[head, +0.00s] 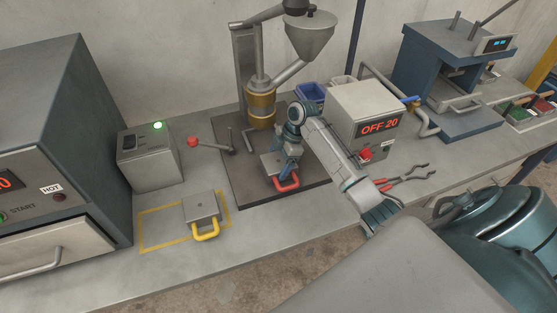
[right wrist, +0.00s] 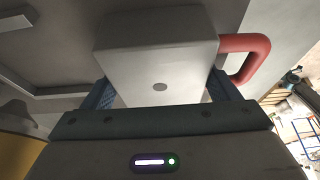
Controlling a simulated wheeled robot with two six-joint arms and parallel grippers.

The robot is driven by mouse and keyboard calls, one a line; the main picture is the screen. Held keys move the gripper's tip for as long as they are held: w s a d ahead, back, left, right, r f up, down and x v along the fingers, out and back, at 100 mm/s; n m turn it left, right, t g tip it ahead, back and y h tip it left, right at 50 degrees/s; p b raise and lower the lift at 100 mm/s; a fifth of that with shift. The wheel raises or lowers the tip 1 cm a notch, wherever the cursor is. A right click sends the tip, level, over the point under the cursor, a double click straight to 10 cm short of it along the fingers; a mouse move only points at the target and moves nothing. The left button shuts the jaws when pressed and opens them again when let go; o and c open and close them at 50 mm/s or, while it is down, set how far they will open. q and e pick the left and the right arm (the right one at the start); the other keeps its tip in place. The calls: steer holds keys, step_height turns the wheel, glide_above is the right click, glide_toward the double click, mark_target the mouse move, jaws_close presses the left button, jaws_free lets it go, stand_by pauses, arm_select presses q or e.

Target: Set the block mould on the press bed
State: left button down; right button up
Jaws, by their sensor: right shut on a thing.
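My right gripper (head: 287,150) is shut on a grey block mould with a red handle (head: 287,184). It holds the mould over the dark base plate (head: 240,180), to the right of the brass barrel; I cannot tell whether the mould touches the plate. In the right wrist view the grey block (right wrist: 157,50) sits between the two blue fingers, its red handle to the right. A second grey mould with a yellow handle (head: 201,208) lies inside a yellow outline on the bench. A blue press (head: 425,65) with a flat blue bed (head: 470,123) stands at the back right. My left gripper is out of view.
The hopper (head: 309,38) and brass barrel (head: 261,108) rise behind the held mould. A control box (head: 362,112) reading OFF 20 stands to its right, with red-handled pliers (head: 405,178) in front. An oven (head: 50,150) marked HOT fills the left. The bench front is clear.

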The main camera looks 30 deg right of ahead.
steer(key=o, duration=1.3)
steer(key=shift+s, duration=0.1)
steer(key=b+v, duration=0.4)
steer(key=v, duration=0.8)
steer(key=shift+r, duration=0.1)
